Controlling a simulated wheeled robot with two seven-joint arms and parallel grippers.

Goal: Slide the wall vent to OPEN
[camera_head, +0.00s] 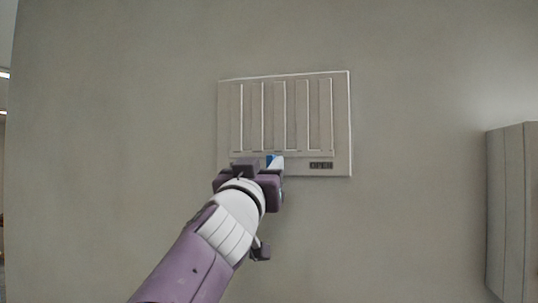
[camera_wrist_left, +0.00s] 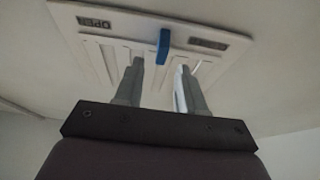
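The wall vent (camera_head: 342,125) is a pale square panel with upright slats, mounted on the wall; it also shows, turned around, in the left wrist view (camera_wrist_left: 150,22). Its small blue tab (camera_head: 269,160) sits on the lower edge strip, partly hidden by my gripper. In the left wrist view the blue tab (camera_wrist_left: 163,47) stands near the middle, between two labels. One label (camera_wrist_left: 96,22) reads OPEN; the other (camera_wrist_left: 208,44) is too blurred to read. My left gripper (camera_wrist_left: 161,72) is open, its fingers apart and pointing at the vent, with the tab seen between and beyond the tips. Contact cannot be told.
A grey box-like unit (camera_head: 512,210) stands at the right edge. The plain wall (camera_head: 120,120) around the vent is clear. A dark label (camera_head: 321,165) shows at the vent's lower right. My right gripper is out of view.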

